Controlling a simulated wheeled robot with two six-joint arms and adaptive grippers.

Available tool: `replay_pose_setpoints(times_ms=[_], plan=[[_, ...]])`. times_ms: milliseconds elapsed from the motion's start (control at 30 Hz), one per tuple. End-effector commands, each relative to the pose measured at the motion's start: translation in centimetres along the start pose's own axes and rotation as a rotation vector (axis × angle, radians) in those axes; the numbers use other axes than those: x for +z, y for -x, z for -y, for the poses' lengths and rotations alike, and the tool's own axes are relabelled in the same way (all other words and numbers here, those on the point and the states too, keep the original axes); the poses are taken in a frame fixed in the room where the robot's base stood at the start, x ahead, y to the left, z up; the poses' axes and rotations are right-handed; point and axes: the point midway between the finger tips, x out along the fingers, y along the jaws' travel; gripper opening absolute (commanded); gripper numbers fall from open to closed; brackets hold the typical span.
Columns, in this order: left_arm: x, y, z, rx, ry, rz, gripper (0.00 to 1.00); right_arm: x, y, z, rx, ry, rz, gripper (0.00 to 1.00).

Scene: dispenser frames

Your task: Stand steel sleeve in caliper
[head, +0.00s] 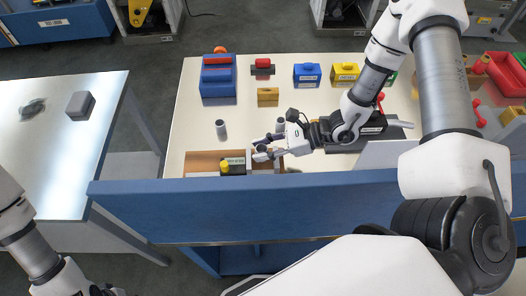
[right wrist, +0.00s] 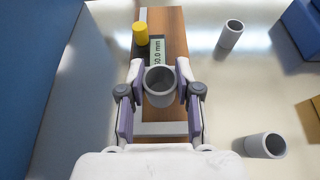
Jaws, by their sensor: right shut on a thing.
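My right gripper (head: 263,148) is shut on a grey steel sleeve. In the right wrist view the fingers (right wrist: 160,92) grip this sleeve (right wrist: 160,96) from both sides, its open end facing the camera. It is over the caliper's brown wooden base (right wrist: 170,22), between the display (right wrist: 157,50) and a grey bar (right wrist: 160,129). I cannot tell whether it touches the base. The caliper's base also shows in the head view (head: 203,160); its yellow knob (head: 224,166) is left of the gripper. My left arm shows at lower left, its fingers out of frame.
One loose grey sleeve (head: 221,129) stands behind the caliper; the right wrist view shows another (right wrist: 265,146) to the right. A blue box (head: 218,85) and small coloured blocks stand farther back. A blue panel (head: 240,205) runs along the table's front. A side table (head: 60,150) is at left.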

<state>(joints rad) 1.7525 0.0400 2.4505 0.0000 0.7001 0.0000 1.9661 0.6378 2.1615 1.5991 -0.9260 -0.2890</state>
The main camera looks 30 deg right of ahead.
Motion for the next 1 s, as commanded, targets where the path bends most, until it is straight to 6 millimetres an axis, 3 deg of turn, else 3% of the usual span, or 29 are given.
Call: replay_pose_setpoints(times_ms=[33,100,500,533,600,867,1000], plan=[[0.1,-1.7,0.0,0.000,0.000,0.002,0.40,-2.0,-0.8,0.0,0.002,-0.001,-0.003,0.00],[0.1,-2.0,0.0,0.000,0.000,0.003,0.40,-2.8,-1.1,0.0,0.001,0.000,-0.002,0.00],[0.1,-2.3,0.0,0.000,0.000,0.002,0.40,-3.0,-1.2,0.1,0.000,0.000,-0.001,0.00],[0.1,-2.2,0.0,0.000,0.000,0.002,0.40,-2.9,-1.2,0.1,0.000,0.000,-0.001,0.40],[0.1,-2.1,0.0,0.000,0.000,0.002,0.40,-2.8,-1.2,0.1,0.000,0.000,-0.001,0.58],[0.1,-2.1,0.0,0.000,0.000,0.002,0.40,-2.8,-1.2,0.1,0.000,0.000,-0.001,0.58],[0.1,-0.8,0.0,0.000,0.000,0.002,0.40,-2.0,-0.4,0.2,-0.002,-0.002,0.000,0.58]])
